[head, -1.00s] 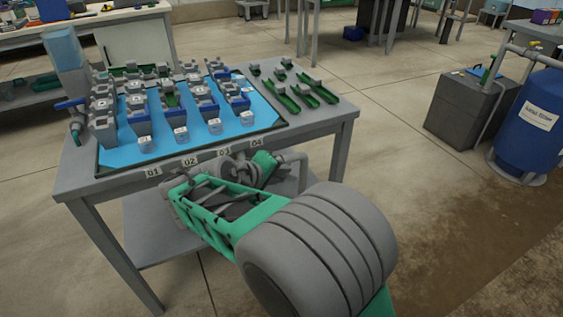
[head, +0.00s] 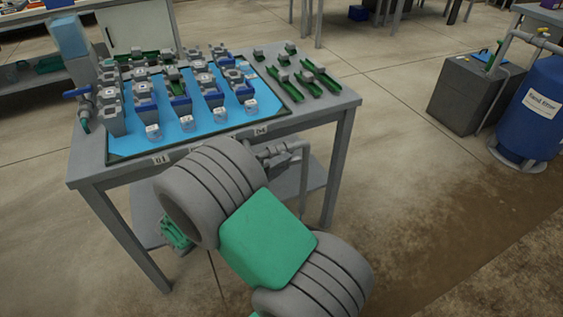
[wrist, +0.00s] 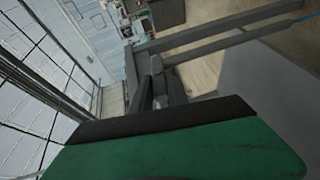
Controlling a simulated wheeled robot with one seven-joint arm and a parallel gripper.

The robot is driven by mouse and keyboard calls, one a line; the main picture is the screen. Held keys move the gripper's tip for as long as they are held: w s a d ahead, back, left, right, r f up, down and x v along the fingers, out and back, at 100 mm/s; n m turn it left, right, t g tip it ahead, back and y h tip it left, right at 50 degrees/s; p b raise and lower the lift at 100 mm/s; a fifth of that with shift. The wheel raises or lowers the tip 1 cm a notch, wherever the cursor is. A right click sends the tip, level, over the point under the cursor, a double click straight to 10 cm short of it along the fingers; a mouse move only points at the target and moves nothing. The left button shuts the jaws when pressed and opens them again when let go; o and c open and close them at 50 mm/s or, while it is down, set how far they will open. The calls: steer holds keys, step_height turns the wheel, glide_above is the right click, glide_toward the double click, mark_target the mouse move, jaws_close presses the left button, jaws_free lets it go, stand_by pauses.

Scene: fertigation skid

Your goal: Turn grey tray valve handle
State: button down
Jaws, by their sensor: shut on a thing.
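The grey pipe with its valve (head: 272,151) shows at the front edge of the grey table, partly behind my arm. The blue tray (head: 135,143) lies on the table above it. My arm's grey and green links cover the handle and most of my gripper in the head view. In the wrist view, my gripper (wrist: 158,86) reaches away beyond the green housing, its fingers dark and small. It is shut on what appears to be the grey valve handle (wrist: 175,92), close under a grey table beam. The exact contact and the handle's angle are hard to make out.
The table (head: 320,108) carries several grey and blue units and green pieces. A blue-handled valve (head: 80,93) is at its left edge. A blue tank (head: 535,110) and grey box (head: 470,95) stand at right. The floor between is clear.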

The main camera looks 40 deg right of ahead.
steer(key=c, duration=1.4)
jaws_free()
steer(key=shift+o, duration=0.2)
steer(key=a+r+p, duration=0.1)
steer(key=p, duration=0.3)
steer(key=shift+a, duration=0.15)
steer(key=a+p, duration=0.4)
steer(key=a, duration=0.2)
steer(key=shift+s+a+p, duration=0.15)
steer(key=shift+s+p, duration=0.25)
steer(key=shift+r, duration=0.1)
